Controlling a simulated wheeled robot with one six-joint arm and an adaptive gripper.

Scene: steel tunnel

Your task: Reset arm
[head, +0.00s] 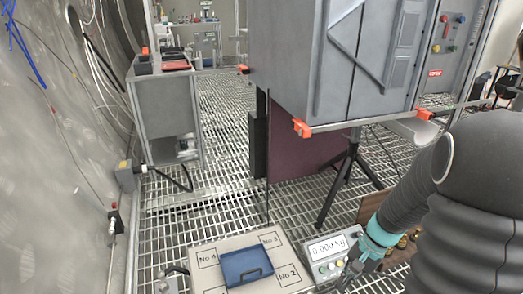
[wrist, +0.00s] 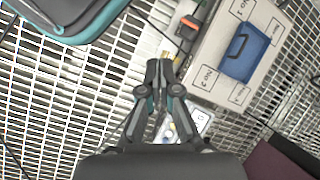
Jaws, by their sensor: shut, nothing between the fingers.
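My arm comes in from the right edge of the head view, dark grey with a teal band near the wrist. My gripper (head: 346,281) hangs low beside the scale, partly cut off by the lower frame edge. In the wrist view my gripper (wrist: 160,66) has its fingers closed together with nothing between them. It is over the grating, left of the pale labelled board.
A blue handled tray (head: 246,266) sits on the pale board (head: 207,257) with numbered squares. A scale (head: 328,246) with a display stands right of it. A grey cabinet (head: 350,60) hangs above, near a black tripod (head: 338,185). Open grating (head: 215,130) lies behind.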

